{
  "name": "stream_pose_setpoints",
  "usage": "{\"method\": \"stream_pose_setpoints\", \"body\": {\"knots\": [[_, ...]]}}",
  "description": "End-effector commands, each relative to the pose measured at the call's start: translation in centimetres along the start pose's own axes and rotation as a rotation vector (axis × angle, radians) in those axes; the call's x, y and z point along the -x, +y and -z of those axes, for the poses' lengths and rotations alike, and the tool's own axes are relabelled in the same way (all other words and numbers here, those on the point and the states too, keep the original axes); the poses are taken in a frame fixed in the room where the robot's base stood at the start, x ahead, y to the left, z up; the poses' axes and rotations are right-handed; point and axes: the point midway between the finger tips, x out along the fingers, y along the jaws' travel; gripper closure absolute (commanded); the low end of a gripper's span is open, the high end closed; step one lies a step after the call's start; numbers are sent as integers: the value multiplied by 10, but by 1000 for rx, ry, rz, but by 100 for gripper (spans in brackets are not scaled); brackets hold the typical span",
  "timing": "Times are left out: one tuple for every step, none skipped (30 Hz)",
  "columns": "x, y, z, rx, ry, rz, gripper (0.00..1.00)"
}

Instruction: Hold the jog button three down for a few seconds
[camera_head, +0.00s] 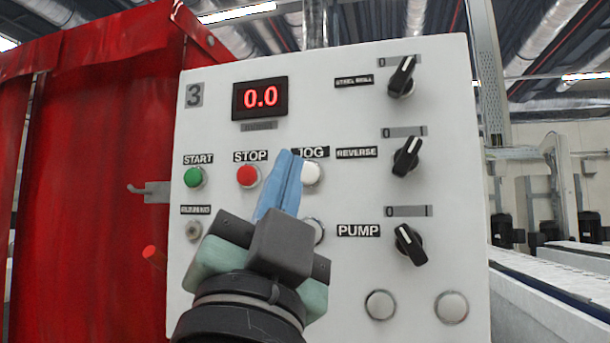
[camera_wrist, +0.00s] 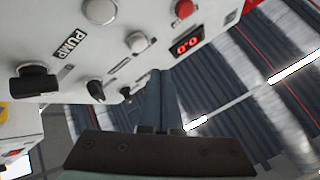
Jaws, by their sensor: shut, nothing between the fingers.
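The white jog button (camera_head: 313,174) is on the light panel numbered 3, under the JOG label and right of the red STOP button. My gripper (camera_head: 290,155) has its blue fingers shut together and empty. In the head view the fingertips overlap the left edge of the jog button and part of its label. In the wrist view the jog button (camera_wrist: 137,42) shows clear above and left of the fingertips (camera_wrist: 158,73), with a visible gap in the picture. I cannot see the fingers pressing it; exact depth to the panel is unclear.
The red STOP button (camera_head: 248,175) and green START button (camera_head: 193,177) are to the left. Black knobs (camera_head: 407,156) line the right side. A pale button (camera_head: 317,230) below JOG is partly hidden by my gripper. A red curtain (camera_head: 90,150) stands left of the panel.

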Motion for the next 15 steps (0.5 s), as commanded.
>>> {"method": "stream_pose_setpoints", "body": {"knots": [[5, -3, 2, 0, 1, 1, 100], [7, -5, 4, 0, 1, 1, 100], [9, -7, 6, 0, 1, 2, 100], [11, -8, 7, 0, 0, 1, 100], [13, -9, 8, 0, 0, 2, 100], [14, -11, 10, 0, 0, 2, 100], [16, -11, 11, 0, 1, 1, 100], [16, -12, 12, 0, 0, 1, 100], [17, -12, 12, 1, 0, 0, 100], [17, -12, 12, 1, -1, 0, 100], [17, -12, 12, 1, -1, 0, 100], [17, -12, 12, 2, -1, -1, 100], [17, -12, 12, 2, -1, -1, 100], [17, -12, 12, 2, -1, -1, 100], [17, -12, 12, 2, -1, -1, 100]]}}
